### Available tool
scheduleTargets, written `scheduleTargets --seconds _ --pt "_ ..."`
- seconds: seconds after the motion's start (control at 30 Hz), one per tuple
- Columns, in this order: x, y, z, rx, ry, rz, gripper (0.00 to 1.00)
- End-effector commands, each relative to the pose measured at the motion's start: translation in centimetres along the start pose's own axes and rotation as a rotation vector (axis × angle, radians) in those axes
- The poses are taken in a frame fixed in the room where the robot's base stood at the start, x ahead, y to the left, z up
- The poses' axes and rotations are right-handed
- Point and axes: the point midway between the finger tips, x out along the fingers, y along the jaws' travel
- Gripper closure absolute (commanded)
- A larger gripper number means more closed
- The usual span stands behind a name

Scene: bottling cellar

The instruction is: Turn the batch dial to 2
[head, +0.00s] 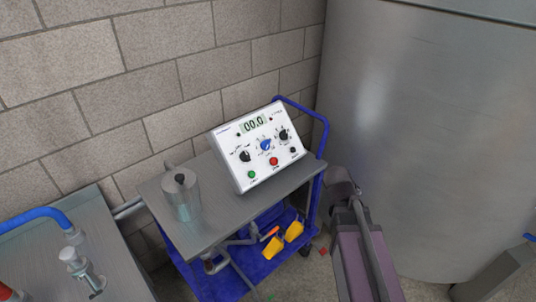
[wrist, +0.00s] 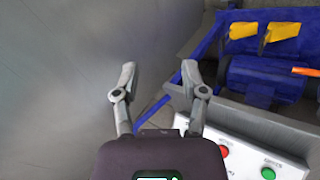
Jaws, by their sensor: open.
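The white control box (head: 236,164) stands on the grey cart top, tilted face up. Its display reads 00.0. Across its face are a left black dial (head: 245,156), a blue dial (head: 265,144) in the middle and a right black dial (head: 284,134). Their labels are too small to read, so I cannot tell which is the batch dial or where it points. In the wrist view my gripper (wrist: 158,76) is open and empty, with the box's button edge (wrist: 242,162) at lower right. The dials are out of that view. In the head view my arm is right of the cart.
Green (head: 252,174), red (head: 273,161) and black (head: 293,150) buttons line the box's lower face. A metal pot (head: 182,198) stands left of it on the cart (head: 218,235). A large steel tank (head: 420,130) is at right. Yellow-ended items (head: 294,231) lie on the blue lower shelf.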

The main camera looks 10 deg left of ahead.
Motion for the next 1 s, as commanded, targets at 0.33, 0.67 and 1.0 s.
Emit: scheduleTargets --seconds 0.33,0.67,1.0 --pt "0.4 -3.2 -10.7 -0.561 0.254 0.452 0.44" --pt "-3.7 -11.1 -20.3 -1.116 0.443 0.9 0.44" --pt "-7.1 -17.2 -24.4 -1.422 0.517 1.16 0.44"
